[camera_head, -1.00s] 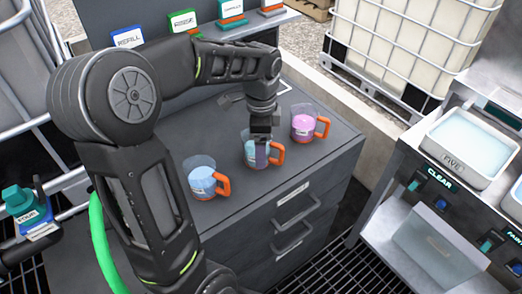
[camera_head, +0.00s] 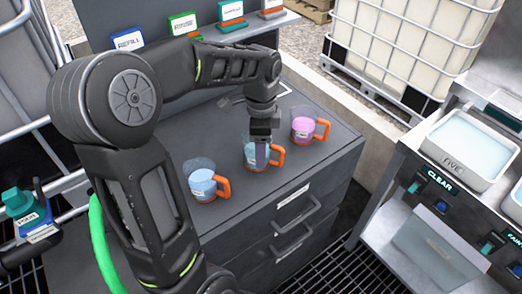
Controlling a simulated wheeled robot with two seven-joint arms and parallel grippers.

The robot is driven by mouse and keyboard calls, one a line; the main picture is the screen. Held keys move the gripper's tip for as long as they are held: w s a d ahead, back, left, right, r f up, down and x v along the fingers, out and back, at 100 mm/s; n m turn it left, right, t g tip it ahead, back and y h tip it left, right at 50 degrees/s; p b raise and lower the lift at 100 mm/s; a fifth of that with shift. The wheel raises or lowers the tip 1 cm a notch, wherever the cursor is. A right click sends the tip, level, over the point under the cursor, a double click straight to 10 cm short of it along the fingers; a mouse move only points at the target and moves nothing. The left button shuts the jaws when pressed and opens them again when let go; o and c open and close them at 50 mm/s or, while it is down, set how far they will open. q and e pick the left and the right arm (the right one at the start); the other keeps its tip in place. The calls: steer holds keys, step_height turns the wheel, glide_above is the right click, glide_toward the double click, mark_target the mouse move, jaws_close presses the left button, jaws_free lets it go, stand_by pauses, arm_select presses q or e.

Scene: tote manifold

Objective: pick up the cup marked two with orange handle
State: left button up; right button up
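Three clear cups with orange handles stand in a row on the dark cabinet top (camera_head: 228,112). The left cup (camera_head: 203,187) holds blue liquid, and the right cup (camera_head: 303,126) holds pink liquid. The middle cup (camera_head: 250,153) has a bluish tint and its handle points right. Labels on the cups are too small to read, so I cannot tell which is marked two. My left gripper (camera_head: 262,156) points down at the middle cup, its finger overlapping the cup's wall. Whether it grips the wall is unclear. My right gripper is not in view.
Drawers with handles (camera_head: 292,240) face the front of the cabinet. A metal stand at right carries a tray marked FIVE (camera_head: 462,172) above a CLEAR label. Labelled switches line the back shelf. A caged white tank (camera_head: 405,45) stands behind.

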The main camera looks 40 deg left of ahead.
arm_select(q)
step_height(320, 180, up, 10)
stand_by(0.5)
stand_by(0.8)
